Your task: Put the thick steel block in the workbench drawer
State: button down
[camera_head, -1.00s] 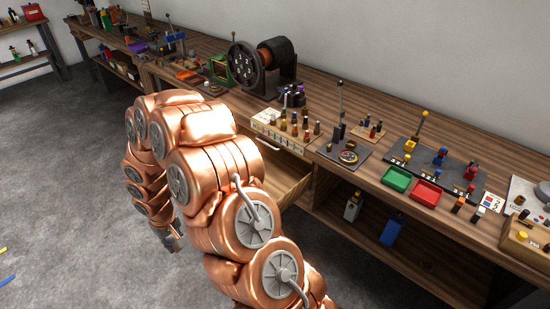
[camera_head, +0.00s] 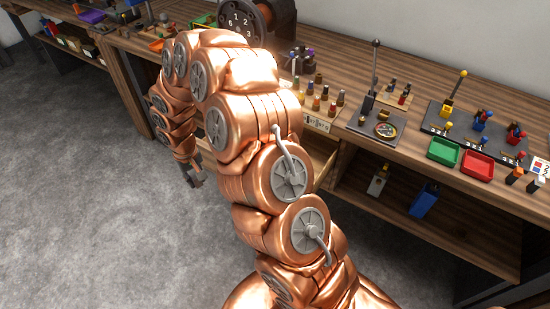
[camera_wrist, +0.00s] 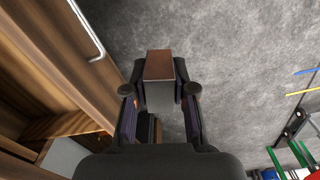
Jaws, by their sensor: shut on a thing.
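A block (camera_wrist: 159,66) with a reddish-brown face and greyish sides sits between the fingers in the wrist view. My gripper (camera_wrist: 160,92) is shut on it, above the grey floor. In the head view my gripper (camera_head: 194,174) hangs off the front of the bench, left of the drawer, and the block cannot be made out. The workbench drawer (camera_head: 320,155) stands open under the bench top, partly hidden behind my arm. A wooden front with a long metal handle (camera_wrist: 86,28) lies left of the gripper in the wrist view.
A blue bin (camera_head: 424,201) stands on the lower shelf. The floor in front is clear near the gripper.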

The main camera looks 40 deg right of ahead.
aim_at(195, 179)
jog(key=w+f+b, duration=0.4)
jog(key=f+b, duration=0.2)
jog(key=b, duration=1.4)
jog(key=shift+w+d+f, duration=0.15)
jog(key=shift+w+f, duration=0.1)
jog(key=shift+f, duration=0.05)
jog(key=b, duration=0.2)
jog(key=shift+r+b, duration=0.25)
jog(key=shift+b, duration=0.15)
